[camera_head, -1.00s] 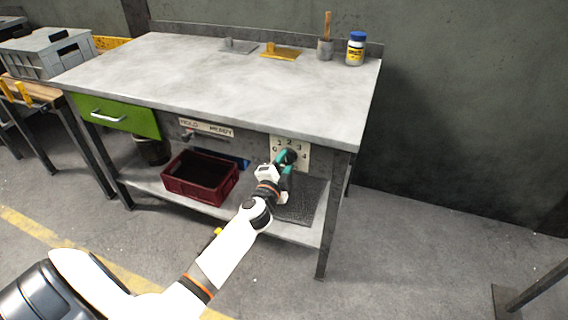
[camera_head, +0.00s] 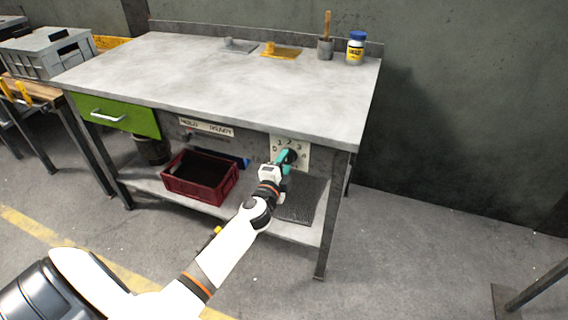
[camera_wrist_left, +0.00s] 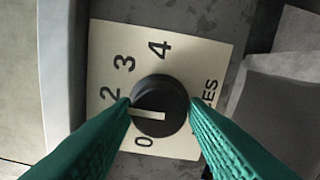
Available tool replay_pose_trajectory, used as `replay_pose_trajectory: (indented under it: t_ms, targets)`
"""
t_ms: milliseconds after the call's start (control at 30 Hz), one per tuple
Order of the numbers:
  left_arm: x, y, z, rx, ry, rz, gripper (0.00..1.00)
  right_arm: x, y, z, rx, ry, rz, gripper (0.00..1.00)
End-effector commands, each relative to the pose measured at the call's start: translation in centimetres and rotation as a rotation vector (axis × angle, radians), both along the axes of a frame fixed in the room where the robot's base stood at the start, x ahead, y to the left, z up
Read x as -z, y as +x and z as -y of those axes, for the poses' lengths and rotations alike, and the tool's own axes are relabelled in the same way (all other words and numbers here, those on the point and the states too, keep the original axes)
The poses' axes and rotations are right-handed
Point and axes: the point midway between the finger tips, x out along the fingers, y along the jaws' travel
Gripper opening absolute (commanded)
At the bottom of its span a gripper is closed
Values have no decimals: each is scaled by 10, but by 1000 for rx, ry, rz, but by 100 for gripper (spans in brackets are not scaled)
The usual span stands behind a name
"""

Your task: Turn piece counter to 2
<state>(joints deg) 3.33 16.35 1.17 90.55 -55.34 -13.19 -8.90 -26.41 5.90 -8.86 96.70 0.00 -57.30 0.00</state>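The piece counter is a round black knob (camera_wrist_left: 160,98) on a pale dial plate (camera_wrist_left: 182,62) marked 0, 2, 3 and 4 in the left wrist view. Its white pointer aims left, between the 0 and the 2. The left finger covers the plate where the pointer aims. The plate (camera_head: 303,165) also shows under the bench's right front edge in the head view. My left gripper (camera_wrist_left: 160,104) has its green fingers on opposite sides of the knob, appearing to touch its rim. In the head view the left gripper (camera_head: 287,158) covers part of the dial. My right gripper is out of view.
The grey workbench (camera_head: 220,75) overhangs the dial. A dark red crate (camera_head: 200,190) and a black mat (camera_head: 303,203) are on the lower shelf. A HOLD/READY sign (camera_head: 206,127) and green drawer (camera_head: 118,115) are to the left.

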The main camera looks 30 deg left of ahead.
Motion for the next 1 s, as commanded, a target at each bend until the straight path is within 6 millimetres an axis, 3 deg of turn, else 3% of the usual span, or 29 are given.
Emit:
replay_pose_trajectory:
  t_ms: [33,100,467,1000]
  targets:
    - [1,0,0,0,-1,-2,48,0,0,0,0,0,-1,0]
    - [1,0,0,0,-1,-1,59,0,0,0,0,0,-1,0]
    - [0,-5,1,0,-2,0,59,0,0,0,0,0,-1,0]
    - [1,-101,24,-1,-3,-1,59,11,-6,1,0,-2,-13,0]
